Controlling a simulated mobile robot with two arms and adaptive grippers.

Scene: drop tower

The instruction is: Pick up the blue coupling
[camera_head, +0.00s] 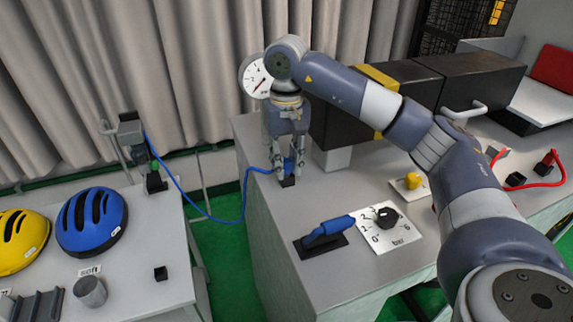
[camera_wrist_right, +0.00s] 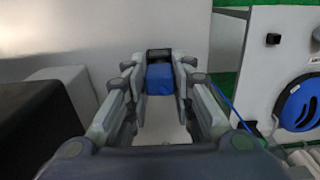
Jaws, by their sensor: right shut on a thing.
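The blue coupling (camera_head: 289,164) is at the end of a blue hose near the left edge of the grey bench. My right gripper (camera_head: 288,172) points down and is shut on it, with a finger on either side. In the right wrist view the coupling (camera_wrist_right: 160,79) shows as a blue block between the fingertips (camera_wrist_right: 160,85). A small black holder (camera_head: 288,181) is just below the coupling; I cannot tell whether they still touch. My left gripper is not in view.
The blue hose (camera_head: 228,221) hangs across the gap to the left table, which bears a blue helmet (camera_head: 91,220) and a yellow helmet (camera_head: 22,240). A blue-handled lever (camera_head: 328,230), a dial plate (camera_head: 384,229) and a yellow knob (camera_head: 412,180) are on the bench. A gauge (camera_head: 255,77) stands behind.

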